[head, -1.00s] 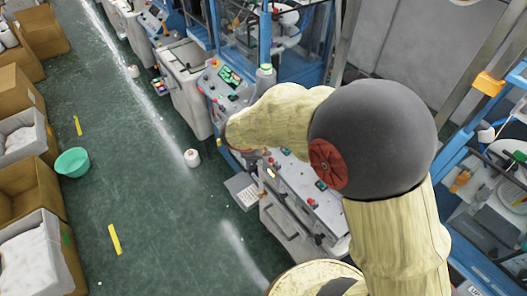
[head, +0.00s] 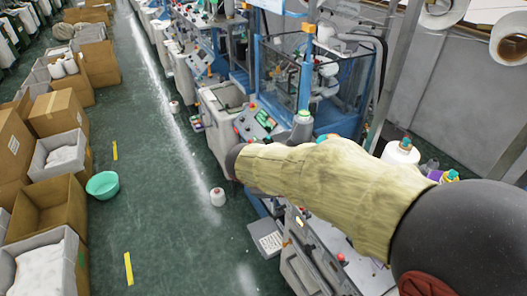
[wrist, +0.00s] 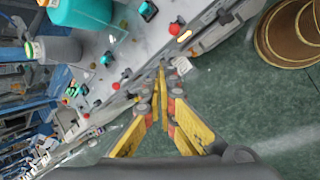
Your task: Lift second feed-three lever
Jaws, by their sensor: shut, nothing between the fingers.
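My gripper (wrist: 163,72), with yellow fingers, shows in the wrist view. Its fingers meet at the tips with nothing between them. It hangs over the edge of a pale machine panel. On the panel are red knobs (wrist: 176,28), teal-topped controls (wrist: 107,58) and small dark levers (wrist: 148,10). I cannot tell which one is the second feed-three lever. In the head view my arm covers much of the panel (head: 345,262) and the gripper is hidden.
A white yarn cone (head: 217,197) and a teal bowl (head: 103,184) stand on the green floor. Boxes (head: 58,113) line the left side. Blue-framed machines (head: 283,75) stand along the row. The aisle (head: 160,150) between is mostly clear.

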